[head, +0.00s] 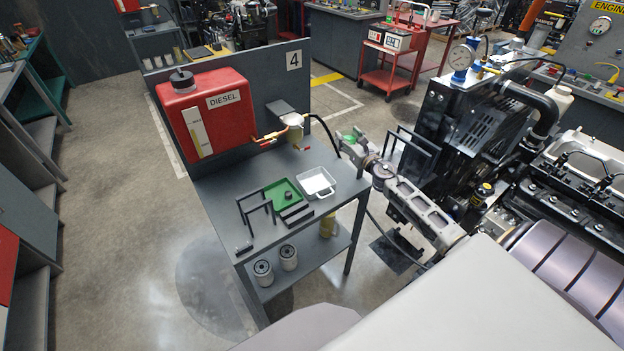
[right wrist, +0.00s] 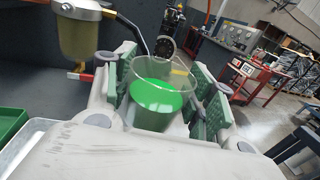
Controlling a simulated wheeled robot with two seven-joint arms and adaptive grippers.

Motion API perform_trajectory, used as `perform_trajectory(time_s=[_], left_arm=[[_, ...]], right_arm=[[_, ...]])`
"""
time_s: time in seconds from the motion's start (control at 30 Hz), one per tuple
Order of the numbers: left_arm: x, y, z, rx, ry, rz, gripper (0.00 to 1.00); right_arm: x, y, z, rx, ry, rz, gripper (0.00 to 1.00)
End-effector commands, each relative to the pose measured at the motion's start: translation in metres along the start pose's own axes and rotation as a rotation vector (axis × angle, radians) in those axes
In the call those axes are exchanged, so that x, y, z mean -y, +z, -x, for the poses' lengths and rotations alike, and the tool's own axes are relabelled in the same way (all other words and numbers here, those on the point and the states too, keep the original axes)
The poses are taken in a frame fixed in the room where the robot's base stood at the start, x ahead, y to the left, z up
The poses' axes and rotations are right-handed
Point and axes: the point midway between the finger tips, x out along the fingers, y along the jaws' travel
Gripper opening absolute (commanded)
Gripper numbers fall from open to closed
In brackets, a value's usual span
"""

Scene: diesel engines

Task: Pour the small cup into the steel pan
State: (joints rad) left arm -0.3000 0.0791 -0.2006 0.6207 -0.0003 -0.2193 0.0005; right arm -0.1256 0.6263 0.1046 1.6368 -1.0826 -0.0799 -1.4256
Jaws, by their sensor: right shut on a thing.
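The small cup (right wrist: 158,100) is clear and holds bright green liquid. It sits between the green-padded fingers of my right gripper (right wrist: 160,92), which is shut on it. In the head view my right gripper (head: 354,146) holds the cup (head: 348,139) above and beyond the bench's right edge, looking roughly upright. My left gripper is not in view.
A green tray (head: 273,190) with small parts and a black frame (head: 243,208) lie left of the pan on the bench (head: 220,190). A red diesel tank (head: 205,115) and a filter bowl (head: 291,130) stand behind. A black engine unit (head: 465,125) is to the right.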

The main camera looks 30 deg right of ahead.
Motion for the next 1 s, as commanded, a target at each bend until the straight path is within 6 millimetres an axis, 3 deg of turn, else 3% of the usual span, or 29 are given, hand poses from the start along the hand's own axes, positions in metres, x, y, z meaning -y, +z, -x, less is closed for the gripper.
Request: perform_trajectory(time_s=[0.77,1.0], left_arm=[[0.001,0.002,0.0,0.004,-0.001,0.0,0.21],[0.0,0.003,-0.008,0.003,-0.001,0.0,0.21]], right_arm=[[-0.008,-0.001,0.0,0.0,0.037,0.002,0.32],[-0.013,-0.012,0.0,0.0,0.038,0.057,0.32]])
